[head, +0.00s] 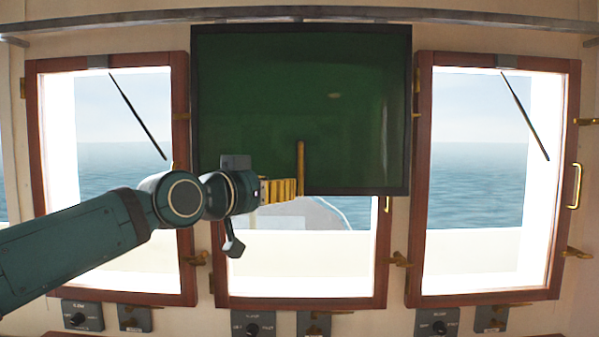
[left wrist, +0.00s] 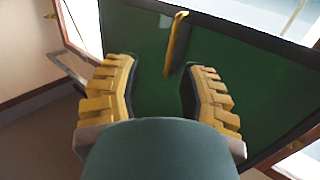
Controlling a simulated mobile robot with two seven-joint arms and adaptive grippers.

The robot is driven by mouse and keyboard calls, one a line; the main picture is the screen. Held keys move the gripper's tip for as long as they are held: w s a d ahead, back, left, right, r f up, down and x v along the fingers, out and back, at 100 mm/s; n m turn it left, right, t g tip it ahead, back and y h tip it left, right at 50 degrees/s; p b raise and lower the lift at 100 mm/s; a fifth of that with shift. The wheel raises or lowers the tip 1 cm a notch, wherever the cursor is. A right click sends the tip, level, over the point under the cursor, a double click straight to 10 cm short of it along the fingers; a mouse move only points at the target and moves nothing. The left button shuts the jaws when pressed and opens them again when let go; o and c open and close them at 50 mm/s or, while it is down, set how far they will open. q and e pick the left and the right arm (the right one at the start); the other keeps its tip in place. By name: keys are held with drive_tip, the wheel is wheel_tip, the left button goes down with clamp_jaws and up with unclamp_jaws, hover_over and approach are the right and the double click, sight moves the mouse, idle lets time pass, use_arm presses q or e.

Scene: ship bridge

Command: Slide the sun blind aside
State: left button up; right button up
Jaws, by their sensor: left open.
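The sun blind (head: 290,95) is a dark green panel with a black frame. It hangs over the upper part of the middle window in the head view, and its green face fills much of the left wrist view (left wrist: 150,88). My left gripper (head: 287,188) is at the handle's lower end. In the left wrist view its yellow ridged fingers (left wrist: 162,66) are apart. The handle (left wrist: 178,40) shows ahead between the fingertips, nearer the right finger; I cannot tell if they touch. My right gripper is out of view.
A grey rail (head: 480,17) runs along the top, above the windows. Wood-framed windows stand to the left (head: 36,130) and right (head: 424,200), with brass latches and a brass handle (head: 574,186) at the far right. Control boxes (head: 83,316) line the wall below.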

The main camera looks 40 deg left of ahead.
sight(299, 170)
use_arm(q)
drive_tip(key=w+a, duration=0.1)
drive_tip(key=w, duration=0.2)
drive_tip(key=w+a+r, duration=0.1)
drive_tip(key=w, duration=0.3)
drive_tip(key=w+a+r, duration=0.1)
drive_tip(key=w, duration=0.3)
drive_tip(key=shift+w+a+p, duration=0.15)
drive_tip(key=shift+w+p, duration=0.1)
drive_tip(key=shift+p, duration=0.15)
drive_tip(key=shift+o, duration=0.2)
clamp_jaws()
